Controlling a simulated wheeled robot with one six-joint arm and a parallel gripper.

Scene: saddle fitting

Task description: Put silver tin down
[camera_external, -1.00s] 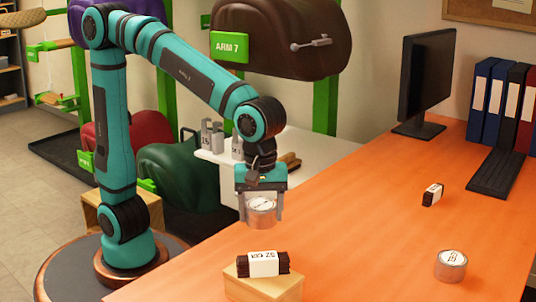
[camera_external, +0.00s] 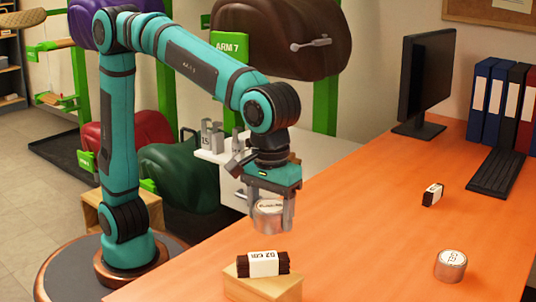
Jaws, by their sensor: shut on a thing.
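A silver tin (camera_external: 267,217) with a pale label on its lid is between the fingers of my gripper (camera_external: 269,211), near the left edge of the orange table (camera_external: 370,235). My gripper points down and is shut on the tin, with one finger on each side. I cannot tell whether the tin's base touches the table. A second silver tin (camera_external: 450,267) with a labelled lid stands upright on the table at the front right.
A wooden block (camera_external: 262,285) bearing a dark labelled bundle (camera_external: 263,264) stands just in front of my gripper. Another dark labelled bundle (camera_external: 433,194), a monitor (camera_external: 425,85), a keyboard (camera_external: 497,173) and binders (camera_external: 500,100) are further right. The table's middle is clear.

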